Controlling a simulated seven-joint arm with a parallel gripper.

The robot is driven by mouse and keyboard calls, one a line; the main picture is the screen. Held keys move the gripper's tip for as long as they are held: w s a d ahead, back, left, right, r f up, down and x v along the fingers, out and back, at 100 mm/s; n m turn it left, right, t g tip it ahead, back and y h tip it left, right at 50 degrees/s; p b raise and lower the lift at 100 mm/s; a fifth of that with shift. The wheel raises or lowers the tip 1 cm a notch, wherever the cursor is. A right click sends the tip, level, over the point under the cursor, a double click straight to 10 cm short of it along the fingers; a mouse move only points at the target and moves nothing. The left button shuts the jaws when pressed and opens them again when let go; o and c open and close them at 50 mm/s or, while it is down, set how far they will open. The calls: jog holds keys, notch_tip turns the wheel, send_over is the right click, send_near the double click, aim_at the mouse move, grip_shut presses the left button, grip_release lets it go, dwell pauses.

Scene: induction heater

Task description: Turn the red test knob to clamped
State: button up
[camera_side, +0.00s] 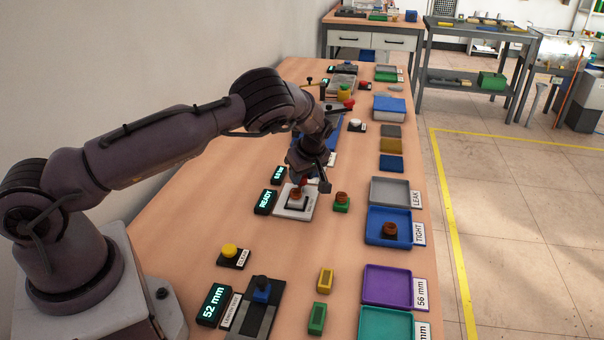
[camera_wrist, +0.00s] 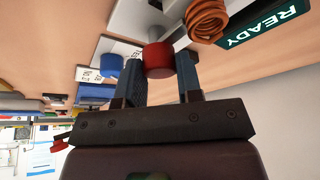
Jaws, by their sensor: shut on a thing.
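The red test knob (camera_wrist: 158,62) is a short red cylinder on a white fixture, seen in the wrist view between my two fingers. My gripper (camera_wrist: 160,65) is shut on it, one finger on each side. In the side view my gripper (camera_side: 308,178) is over the back of the test station (camera_side: 296,214), and the knob is mostly hidden by it. A copper-coloured coiled part (camera_wrist: 208,20) sits on the station, beside the knob. The station's display (camera_side: 265,201) reads READY. I cannot tell the knob's turn angle.
A second copper-coloured part (camera_side: 342,197) stands on a green block to the right. The grey LEAK tray (camera_side: 389,179) looks empty; the blue TIGHT tray (camera_side: 374,239) holds a dark-based copper part. A yellow button (camera_side: 230,250) is nearer the front. Bare table lies between.

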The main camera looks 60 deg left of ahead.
dwell(0.4)
jog(key=o, duration=0.9)
jog(key=shift+o, duration=0.2)
jog(key=v, duration=1.3)
